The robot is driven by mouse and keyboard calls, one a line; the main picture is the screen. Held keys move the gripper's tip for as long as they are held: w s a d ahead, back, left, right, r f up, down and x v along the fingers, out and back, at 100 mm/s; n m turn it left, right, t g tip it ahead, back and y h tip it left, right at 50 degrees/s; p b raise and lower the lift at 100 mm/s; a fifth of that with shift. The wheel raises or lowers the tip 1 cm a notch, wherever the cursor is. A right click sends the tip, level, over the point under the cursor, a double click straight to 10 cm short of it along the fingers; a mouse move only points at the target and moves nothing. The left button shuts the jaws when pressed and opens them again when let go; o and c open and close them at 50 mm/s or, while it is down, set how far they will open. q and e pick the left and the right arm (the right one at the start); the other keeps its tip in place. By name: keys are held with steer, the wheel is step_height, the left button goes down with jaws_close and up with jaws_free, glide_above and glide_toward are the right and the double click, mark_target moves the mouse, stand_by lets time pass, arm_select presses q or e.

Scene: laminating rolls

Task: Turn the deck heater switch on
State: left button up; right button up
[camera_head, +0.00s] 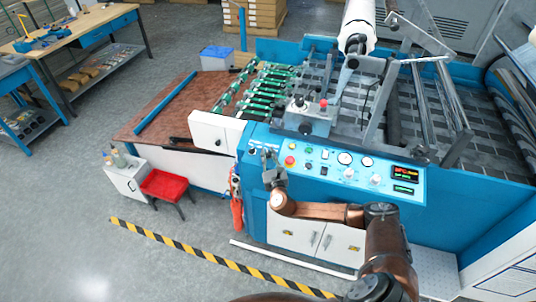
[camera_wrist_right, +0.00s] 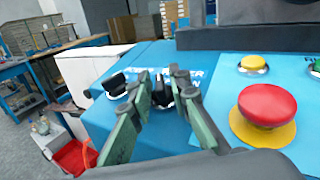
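The blue control panel (camera_head: 322,182) is on the front of the machine. In the right wrist view, two black switch knobs stand near the panel's left end: a left knob (camera_wrist_right: 115,84) and a right knob (camera_wrist_right: 162,95). White lettering beside them is partly covered, so I cannot tell which is the deck heater switch. My right gripper (camera_head: 269,157) is over this end of the panel. In the wrist view, its fingers (camera_wrist_right: 158,80) are apart, with the right knob showing between their tips; contact is not clear. My left gripper is out of view.
A large red button (camera_wrist_right: 267,105) on a yellow base and a yellow button (camera_wrist_right: 253,63) sit right of my fingers. A white box (camera_head: 217,131) borders the panel's left end. A red extinguisher (camera_head: 236,205) hangs below. Open floor lies at left.

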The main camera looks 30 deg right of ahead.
jaws_close()
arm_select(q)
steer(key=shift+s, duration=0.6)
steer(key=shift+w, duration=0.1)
